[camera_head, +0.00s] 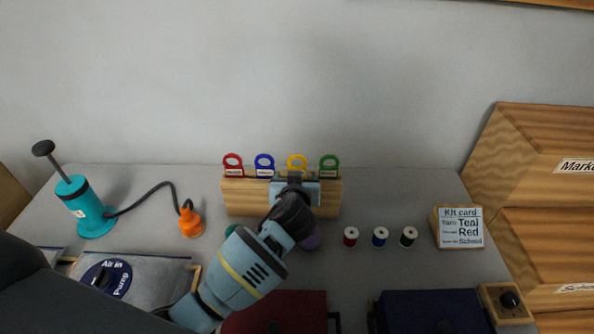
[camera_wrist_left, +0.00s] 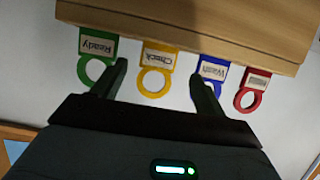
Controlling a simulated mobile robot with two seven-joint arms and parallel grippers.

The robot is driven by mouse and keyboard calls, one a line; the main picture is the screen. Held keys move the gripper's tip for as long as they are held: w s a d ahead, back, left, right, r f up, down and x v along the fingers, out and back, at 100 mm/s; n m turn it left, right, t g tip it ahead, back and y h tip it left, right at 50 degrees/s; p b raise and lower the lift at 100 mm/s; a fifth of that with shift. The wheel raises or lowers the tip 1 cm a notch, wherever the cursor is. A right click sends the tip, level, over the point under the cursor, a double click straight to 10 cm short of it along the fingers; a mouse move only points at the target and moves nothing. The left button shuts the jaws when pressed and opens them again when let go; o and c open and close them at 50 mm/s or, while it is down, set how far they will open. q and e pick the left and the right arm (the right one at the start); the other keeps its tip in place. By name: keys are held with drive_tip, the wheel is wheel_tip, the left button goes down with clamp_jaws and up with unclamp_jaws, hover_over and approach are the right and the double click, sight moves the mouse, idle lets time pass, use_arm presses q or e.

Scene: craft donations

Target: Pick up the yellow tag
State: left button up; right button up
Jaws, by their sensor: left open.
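The yellow tag (camera_head: 297,159) stands with its ring upward in a wooden rack (camera_head: 240,197) against the wall, between a blue tag (camera_head: 264,160) and a green tag (camera_head: 329,161). In the left wrist view the yellow tag (camera_wrist_left: 155,68) reads "Check" and appears upside down. My left gripper (camera_head: 296,180) is at the rack in front of the yellow tag and partly covers the rack. In the left wrist view my left gripper (camera_wrist_left: 159,74) is open and empty, one finger on each side of the yellow tag, near the green and blue tags.
A red tag (camera_head: 233,162) is at the rack's left end. Several thread spools (camera_head: 380,236) and a kit card (camera_head: 461,227) are to the right. A teal pump (camera_head: 86,205) with an orange nozzle (camera_head: 190,221) is at left. Red and navy pouches (camera_head: 425,312) lie in front.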

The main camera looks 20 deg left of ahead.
sight(297, 169)
use_arm(q)
drive_tip(key=shift+x, duration=2.6)
drive_tip(key=shift+w+d+r, duration=0.1)
drive_tip(key=shift+d+r, duration=0.05)
drive_tip(key=shift+r, duration=0.05)
drive_tip(key=c, duration=1)
drive_tip(key=shift+r, duration=0.1)
drive_tip(key=shift+c, duration=0.2)
wheel_tip(297, 169, up, 4)
drive_tip(key=shift+f, duration=0.1)
drive_tip(key=s, duration=1.6)
drive_tip(key=shift+r, duration=0.5)
